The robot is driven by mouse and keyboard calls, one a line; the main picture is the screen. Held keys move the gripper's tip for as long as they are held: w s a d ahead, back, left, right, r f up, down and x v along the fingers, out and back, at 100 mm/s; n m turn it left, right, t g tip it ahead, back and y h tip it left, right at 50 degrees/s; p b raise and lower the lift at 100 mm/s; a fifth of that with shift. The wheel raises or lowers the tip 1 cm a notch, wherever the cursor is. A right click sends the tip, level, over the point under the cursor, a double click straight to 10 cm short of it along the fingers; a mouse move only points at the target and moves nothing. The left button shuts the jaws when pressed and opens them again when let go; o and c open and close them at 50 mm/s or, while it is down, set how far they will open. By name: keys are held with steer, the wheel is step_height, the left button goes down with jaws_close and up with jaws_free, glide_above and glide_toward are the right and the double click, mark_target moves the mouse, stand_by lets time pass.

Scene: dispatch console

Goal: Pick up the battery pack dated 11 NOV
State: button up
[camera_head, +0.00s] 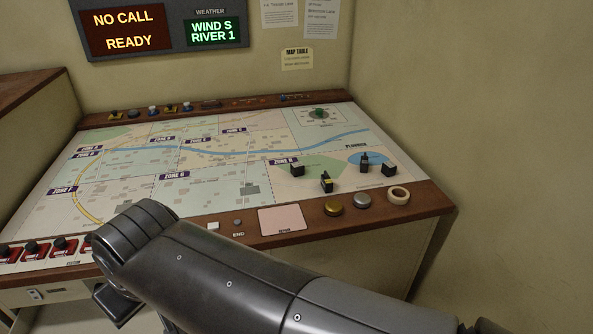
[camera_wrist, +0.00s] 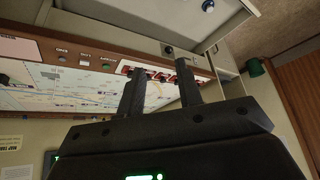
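Several small black items stand on the right part of the map table in the head view. Two are low blocks, one at the left (camera_head: 297,170) and one at the right (camera_head: 389,170). Two are taller and look like handheld radios, one in front (camera_head: 326,182) and one on the blue patch (camera_head: 364,162). No date is readable on any of them, so I cannot tell which is the 11 NOV pack. My gripper (camera_wrist: 162,76) is open and empty in the wrist view, its fingers apart. It is far left of these items, mostly hidden behind my arm in the head view.
The map table (camera_head: 330,225) has a wooden rim with a tape roll (camera_head: 398,195), a brass disc (camera_head: 333,209) and a silver disc (camera_head: 362,201). Red units (camera_head: 65,246) line its front left. A pink pad (camera_head: 280,220) lies at the front. A green cup-like object (camera_wrist: 256,67) shows in the wrist view.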

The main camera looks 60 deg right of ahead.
stand_by(0.3)
steer(key=o, duration=0.7)
steer(key=shift+o, duration=0.2)
steer(key=w+d+r+m, duration=0.2)
steer(key=w+d+m, duration=0.6)
steer(key=d+m, duration=0.15)
steer(key=w+d+r+m, duration=0.2)
steer(key=w+d+m, duration=0.7)
steer(key=d, duration=0.2)
steer(key=m+g+h, duration=0.2)
steer(key=m, duration=2.2)
glide_toward(298, 164)
steer(key=x, duration=0.5)
steer(key=shift+w+a+f, duration=0.25)
steer(key=shift+x, duration=2.55)
